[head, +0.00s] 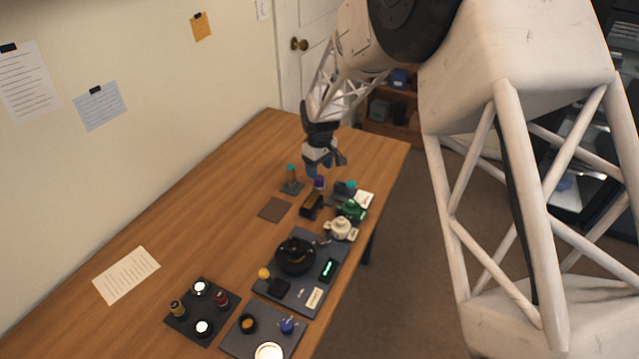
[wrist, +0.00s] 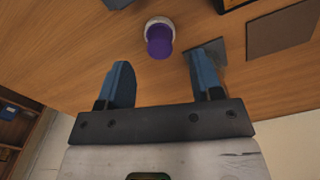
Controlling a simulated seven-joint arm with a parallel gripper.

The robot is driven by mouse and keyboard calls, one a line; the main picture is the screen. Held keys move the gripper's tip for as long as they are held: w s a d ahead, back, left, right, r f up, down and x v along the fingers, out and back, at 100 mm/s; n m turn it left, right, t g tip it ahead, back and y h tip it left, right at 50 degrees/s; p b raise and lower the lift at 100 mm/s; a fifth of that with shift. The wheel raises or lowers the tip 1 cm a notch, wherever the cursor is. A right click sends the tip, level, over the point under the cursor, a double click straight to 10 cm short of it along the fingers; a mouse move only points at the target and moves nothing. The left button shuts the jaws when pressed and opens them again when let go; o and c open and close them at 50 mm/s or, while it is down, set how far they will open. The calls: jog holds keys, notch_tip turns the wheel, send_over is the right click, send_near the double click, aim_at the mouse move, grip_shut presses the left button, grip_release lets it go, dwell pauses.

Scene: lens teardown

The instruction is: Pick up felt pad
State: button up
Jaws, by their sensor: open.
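A flat brown square (head: 275,209) lies on the table and looks like the felt pad, though I cannot be sure. In the wrist view the brown square (wrist: 282,30) is at the upper right, outside my fingers. My gripper (head: 319,172) is open and empty above the far part of the table, pointing down. In the wrist view its two blue fingers (wrist: 162,78) are spread wide. A purple-topped piece with a pale base (wrist: 160,38) stands beyond the gap between them; it also shows just below the gripper in the head view (head: 319,184).
A teal-topped post on a dark plate (head: 291,188) stands beside the gripper. A dark brown block (head: 312,206), a green piece (head: 351,210) and a cream piece (head: 340,229) stand nearby. Dark trays (head: 326,292) with parts fill the near side. The table's left side is mostly clear.

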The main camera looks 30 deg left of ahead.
aim_at(320, 177)
jog(key=shift+f, duration=2.6)
jog(key=c, duration=1)
jog(key=shift+r, duration=0.1)
jog(key=shift+r, duration=4.95)
